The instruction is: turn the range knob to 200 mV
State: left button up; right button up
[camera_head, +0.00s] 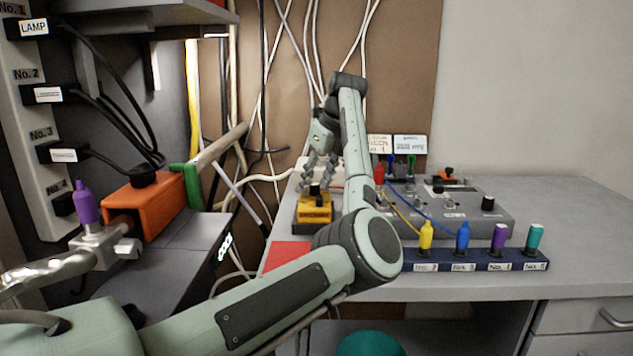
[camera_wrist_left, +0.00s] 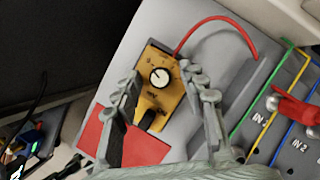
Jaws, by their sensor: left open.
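The range knob (camera_wrist_left: 159,77) is a round white-faced dial with a black pointer, set on a yellow box (camera_wrist_left: 171,100). In the head view the yellow box (camera_head: 314,211) stands on the table's left part, with a dark knob (camera_head: 315,191) on top. My left gripper (camera_head: 319,177) is right above the box, fingers pointing down. In the left wrist view its open fingers (camera_wrist_left: 165,90) lie on either side of the yellow box, with the dial between and beyond them. I cannot read the dial's markings. My right gripper is not in view.
A grey console (camera_head: 455,207) with wires stands right of my arm. A dark rack (camera_head: 482,259) with coloured plugs lies along the front. A red sheet (camera_head: 287,255) lies in front of the yellow box. A red cable (camera_wrist_left: 215,20) runs beyond the box. An orange device (camera_head: 147,205) is at left.

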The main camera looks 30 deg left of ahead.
pick_arm(q)
jog(key=shift+c, duration=1.3)
grip_shut()
